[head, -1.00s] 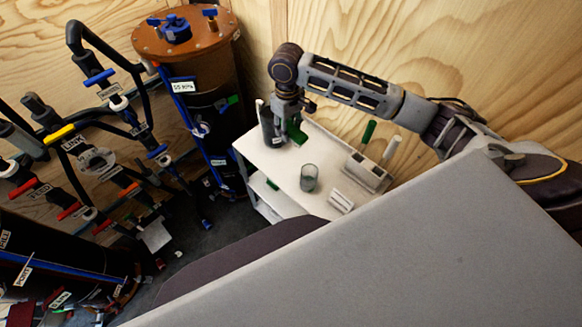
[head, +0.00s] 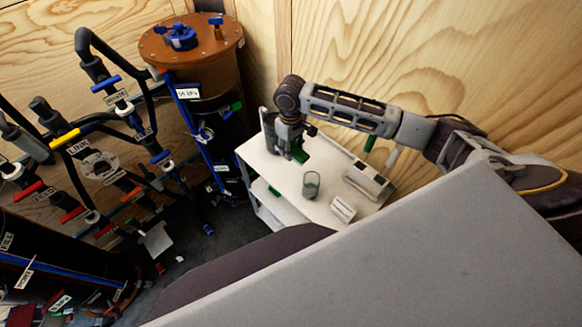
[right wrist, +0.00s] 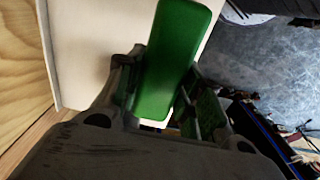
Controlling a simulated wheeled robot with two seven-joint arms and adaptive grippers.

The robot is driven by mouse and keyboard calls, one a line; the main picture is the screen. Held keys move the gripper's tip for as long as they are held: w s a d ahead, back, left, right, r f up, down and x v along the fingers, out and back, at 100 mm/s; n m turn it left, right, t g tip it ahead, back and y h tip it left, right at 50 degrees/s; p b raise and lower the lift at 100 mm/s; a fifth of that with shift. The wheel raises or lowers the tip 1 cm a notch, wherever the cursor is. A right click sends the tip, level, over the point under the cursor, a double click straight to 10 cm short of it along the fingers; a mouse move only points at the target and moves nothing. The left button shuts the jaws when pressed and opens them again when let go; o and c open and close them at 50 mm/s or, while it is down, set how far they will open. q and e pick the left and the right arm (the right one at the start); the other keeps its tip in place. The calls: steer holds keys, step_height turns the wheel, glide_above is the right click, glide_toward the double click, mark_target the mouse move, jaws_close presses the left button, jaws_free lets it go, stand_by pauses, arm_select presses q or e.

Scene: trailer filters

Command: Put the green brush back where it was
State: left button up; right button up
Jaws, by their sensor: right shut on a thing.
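My right gripper (head: 294,145) is shut on a green piece, seemingly the green brush (head: 298,154). It holds the brush over the back left of the white table (head: 328,160), beside a dark cup (head: 270,132). In the right wrist view the green block (right wrist: 172,60) sits between the two fingers (right wrist: 160,105), with the pale table top behind it. I cannot tell whether the brush touches the table. Another green stick (head: 370,144) stands at the grey holder (head: 368,180), partly hidden by my right arm. My left gripper is not in view.
A clear glass (head: 311,185) and a small white block (head: 343,208) stand on the table. A white stick (head: 392,158) shows by the holder. A brown-topped dark tank (head: 192,45) stands left of the table. The wooden wall (head: 400,50) is close behind.

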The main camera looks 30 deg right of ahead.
glide_above(291, 172)
step_height(291, 172, down, 8)
steer(key=shift+s+a+f, duration=0.1)
steer(key=shift+f, duration=0.1)
stand_by(0.4)
steer(key=shift+f, duration=1.8)
steer(key=shift+f+p, duration=0.1)
steer(key=shift+p, duration=0.2)
steer(key=o, duration=0.9)
steer(key=shift+r+b, duration=0.45)
steer(key=shift+r, duration=5.7)
